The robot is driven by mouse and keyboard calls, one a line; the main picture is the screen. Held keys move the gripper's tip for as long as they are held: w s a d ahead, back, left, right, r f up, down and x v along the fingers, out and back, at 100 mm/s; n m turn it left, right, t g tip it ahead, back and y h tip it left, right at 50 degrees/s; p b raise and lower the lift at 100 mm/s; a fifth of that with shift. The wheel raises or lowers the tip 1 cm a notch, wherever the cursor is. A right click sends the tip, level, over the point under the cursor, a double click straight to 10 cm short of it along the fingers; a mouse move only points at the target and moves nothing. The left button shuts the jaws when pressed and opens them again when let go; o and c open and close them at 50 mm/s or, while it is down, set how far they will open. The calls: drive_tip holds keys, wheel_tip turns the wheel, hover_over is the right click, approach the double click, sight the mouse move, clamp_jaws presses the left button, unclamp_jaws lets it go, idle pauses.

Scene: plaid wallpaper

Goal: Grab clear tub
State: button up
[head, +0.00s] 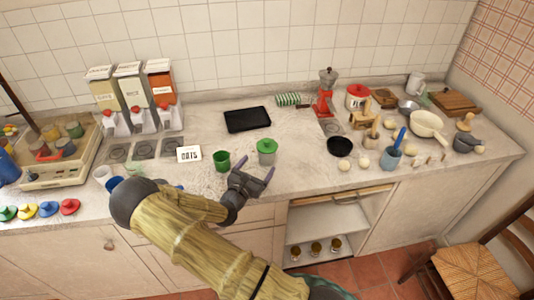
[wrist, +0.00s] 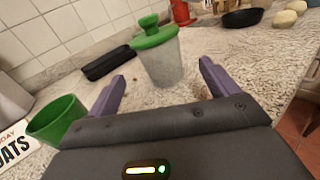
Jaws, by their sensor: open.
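The clear tub (head: 266,156) has a green lid with a knob and stands upright on the counter in the head view. In the wrist view the clear tub (wrist: 163,62) is ahead of my gripper, between the lines of its two fingers. My gripper (head: 254,178) is open and empty, just in front of the tub in the head view. Its purple fingers (wrist: 160,85) also show in the wrist view, one on each side and apart from the tub.
A green cup (head: 221,161) stands left of the tub, close to my gripper's left side in the wrist view (wrist: 58,120). An oats card (head: 189,153) stands further left. A black tray (head: 247,119) lies behind. A black bowl (head: 339,146) sits to the right.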

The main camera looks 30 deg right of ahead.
sight(263, 158)
drive_tip(key=shift+x, duration=1.55)
drive_tip(key=shift+d+p, duration=0.1)
drive_tip(key=shift+p, duration=0.2)
drive_tip(key=p+x, duration=0.1)
drive_tip(key=x, duration=0.4)
drive_tip(key=shift+w+p, duration=0.15)
drive_tip(key=shift+p, duration=0.25)
drive_tip(key=c, duration=1.1)
wheel_tip(263, 158, up, 10)
drive_tip(key=shift+b, duration=0.85)
